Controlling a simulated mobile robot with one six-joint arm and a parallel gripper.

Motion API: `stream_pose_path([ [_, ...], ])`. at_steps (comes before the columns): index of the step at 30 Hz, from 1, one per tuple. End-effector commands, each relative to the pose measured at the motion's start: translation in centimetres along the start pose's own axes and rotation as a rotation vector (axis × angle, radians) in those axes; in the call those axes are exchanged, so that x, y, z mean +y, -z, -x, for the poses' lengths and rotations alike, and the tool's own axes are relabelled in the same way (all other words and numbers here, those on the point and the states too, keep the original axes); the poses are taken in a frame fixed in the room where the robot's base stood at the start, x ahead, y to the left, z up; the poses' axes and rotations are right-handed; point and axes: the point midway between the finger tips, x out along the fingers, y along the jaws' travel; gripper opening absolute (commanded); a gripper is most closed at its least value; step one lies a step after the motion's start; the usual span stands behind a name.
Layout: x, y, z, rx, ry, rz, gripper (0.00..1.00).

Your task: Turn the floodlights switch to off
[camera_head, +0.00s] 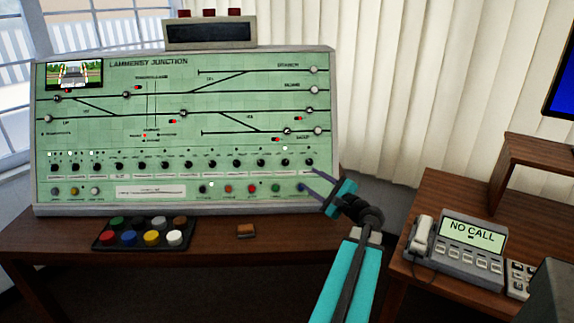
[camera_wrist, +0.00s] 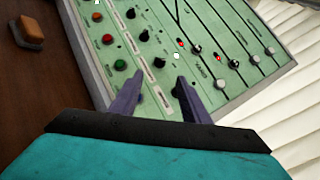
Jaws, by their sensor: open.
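The green control panel (camera_head: 60,120) labelled Lammersy Junction stands on the desk. A row of black rotary knobs (camera_head: 235,163) runs along its lower part. The small labels are unreadable, so I cannot tell which knob is the floodlights switch. My gripper (camera_head: 306,180) is at the panel's lower right corner, near the rightmost knob (camera_head: 309,163). In the wrist view its two fingers (camera_wrist: 160,78) are apart and empty. A black knob (camera_wrist: 159,62) shows just beyond and between the fingertips; whether they touch the panel is unclear.
Coloured buttons (camera_head: 228,189) lie below the knobs. A black button tray (camera_head: 97,240) and a small brown block (camera_head: 245,231) are on the desk (camera_head: 200,255). A phone console (camera_head: 455,250) reading NO CALL stands on the right desk. A display box (camera_head: 210,33) tops the panel.

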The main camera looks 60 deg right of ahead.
Motion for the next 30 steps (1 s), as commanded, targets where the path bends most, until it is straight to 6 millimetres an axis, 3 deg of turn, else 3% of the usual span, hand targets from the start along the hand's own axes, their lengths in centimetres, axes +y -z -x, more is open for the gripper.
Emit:
stream_pose_path([
  [17, -0.7, 0.7, 0.0, 0.01, 0.01, 0.0, 0.42],
  [30, -0.9, 0.9, -5.3, 0.01, 0.01, -0.001, 0.42],
])
